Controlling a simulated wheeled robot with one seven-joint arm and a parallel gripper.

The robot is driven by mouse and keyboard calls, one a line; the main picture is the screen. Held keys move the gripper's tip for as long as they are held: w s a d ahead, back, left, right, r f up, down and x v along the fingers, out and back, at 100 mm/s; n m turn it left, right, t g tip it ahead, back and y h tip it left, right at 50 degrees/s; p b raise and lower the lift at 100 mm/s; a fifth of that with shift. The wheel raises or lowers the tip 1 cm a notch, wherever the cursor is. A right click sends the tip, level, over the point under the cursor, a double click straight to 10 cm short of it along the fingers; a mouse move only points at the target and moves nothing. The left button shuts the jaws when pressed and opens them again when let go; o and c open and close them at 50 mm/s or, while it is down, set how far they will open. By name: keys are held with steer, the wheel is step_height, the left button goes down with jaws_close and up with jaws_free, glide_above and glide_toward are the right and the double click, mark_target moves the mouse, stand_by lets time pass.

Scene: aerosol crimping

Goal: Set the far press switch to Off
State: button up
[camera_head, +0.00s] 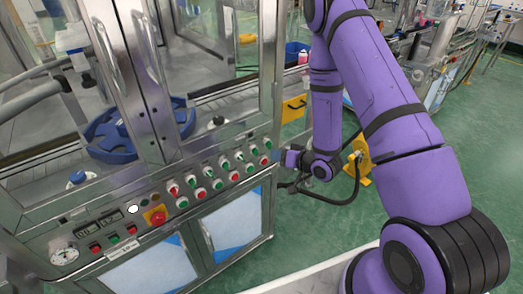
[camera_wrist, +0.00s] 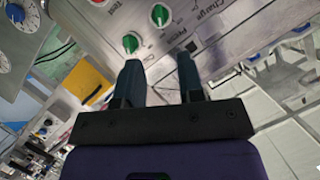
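The control panel (camera_head: 218,172) on the front of the steel machine carries rows of green and red knobs. At its far right end are a green knob (camera_head: 267,144) and a red knob (camera_head: 264,160); I cannot read labels there. My gripper (camera_head: 287,157) is just beside that end. In the wrist view, my gripper (camera_wrist: 158,70) is open, with nothing between its fingers. One green knob (camera_wrist: 130,43) is just beyond the left fingertip, and another green knob (camera_wrist: 159,15) is farther up. A label reading roughly "Press" (camera_wrist: 176,48) is on the panel nearby. Switch positions are unclear.
Glass doors (camera_head: 130,70) rise above the panel. Green floor (camera_head: 310,220) lies open to the right.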

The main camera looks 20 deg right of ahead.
mark_target(256, 152)
steer(key=x, duration=1)
steer(key=shift+r, duration=0.1)
jaws_close()
